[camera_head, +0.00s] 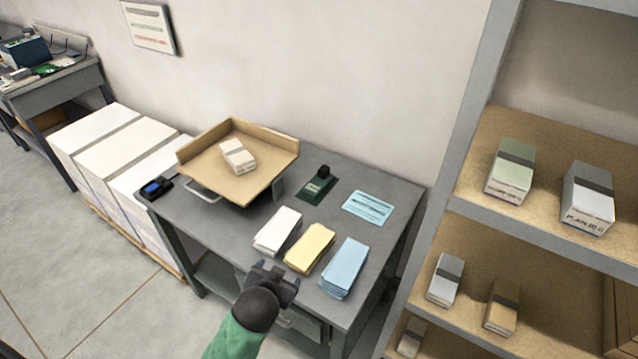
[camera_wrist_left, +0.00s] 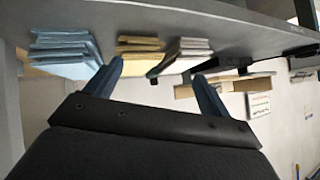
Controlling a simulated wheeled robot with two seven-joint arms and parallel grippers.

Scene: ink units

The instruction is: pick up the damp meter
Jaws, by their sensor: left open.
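The damp meter seems to be the small black device with a blue screen (camera_head: 157,187), lying at the far left corner of the grey table (camera_head: 220,225). I cannot read any label on it. I cannot make it out for sure in the left wrist view. My left gripper (camera_head: 274,272) is at the table's front edge, near the white and yellow paper stacks and well to the right of the device. In the left wrist view its two fingers (camera_wrist_left: 158,82) are apart with nothing held between them. My right gripper is in neither view.
White (camera_head: 277,231), yellow (camera_head: 310,248) and blue (camera_head: 344,267) paper stacks line the table front. A tan tray (camera_head: 205,178) holding a small pack stands right of the device. Behind are a green-black stamp-like item (camera_head: 318,185) and a blue sheet (camera_head: 368,208). Shelves (camera_head: 540,238) stand right.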

